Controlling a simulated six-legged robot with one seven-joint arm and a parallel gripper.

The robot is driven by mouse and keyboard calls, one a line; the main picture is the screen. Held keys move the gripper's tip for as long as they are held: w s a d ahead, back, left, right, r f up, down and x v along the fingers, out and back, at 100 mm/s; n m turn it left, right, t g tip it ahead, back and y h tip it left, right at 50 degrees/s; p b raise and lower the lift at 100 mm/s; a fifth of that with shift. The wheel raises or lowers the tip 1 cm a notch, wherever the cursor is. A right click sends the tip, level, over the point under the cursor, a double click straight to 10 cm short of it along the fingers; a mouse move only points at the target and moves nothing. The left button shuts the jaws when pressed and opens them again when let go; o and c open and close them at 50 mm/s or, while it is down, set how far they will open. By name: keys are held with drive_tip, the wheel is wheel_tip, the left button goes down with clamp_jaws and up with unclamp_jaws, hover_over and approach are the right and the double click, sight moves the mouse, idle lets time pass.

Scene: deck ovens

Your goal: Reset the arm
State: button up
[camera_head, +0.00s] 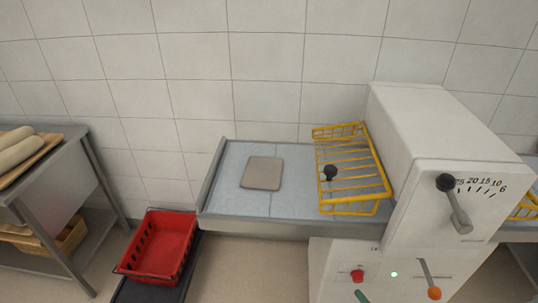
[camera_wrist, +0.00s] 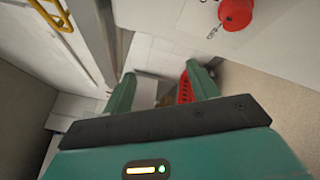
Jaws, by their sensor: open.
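My gripper (camera_wrist: 164,76) shows in the wrist view, with its two green fingers apart and nothing between their tips. It points past a white machine face, with a red knob (camera_wrist: 236,13) to the upper right. The red basket (camera_wrist: 185,88) lies farther off, partly hidden behind the right finger.
A white machine (camera_head: 430,120) with a dial and lever stands at the right. A yellow wire guard (camera_head: 350,170) sits over its grey bed, beside a flat beige slab (camera_head: 262,173). A red basket (camera_head: 160,245) stands low at left, near a steel table (camera_head: 70,165) with loaves.

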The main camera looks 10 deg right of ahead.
drive_tip(key=a+r+n+g+y, duration=0.1)
drive_tip(key=a+r+n+g, duration=0.35)
drive_tip(key=r+n, duration=0.35)
drive_tip(key=w+a+r+n+g+y, duration=0.1)
drive_tip(key=a+r+n+g, duration=0.4)
drive_tip(key=n, duration=0.4)
drive_tip(key=a+r+n+g+y, duration=0.2)
drive_tip(key=a+r+n+g, duration=0.1)
drive_tip(key=r+n+g, duration=0.45)
drive_tip(key=s+a+r+n+t+h, duration=0.2)
drive_tip(key=r+n+h, duration=0.3)
drive_tip(key=r+n, duration=0.5)
drive_tip(key=s+a+r+n+t+h, duration=0.3)
drive_tip(key=s+a+r+n+h, duration=0.1)
drive_tip(key=r+n, duration=0.6)
drive_tip(key=shift+a+r+h, duration=0.3)
drive_tip(key=shift+r+h, duration=0.25)
drive_tip(key=shift+h, duration=0.05)
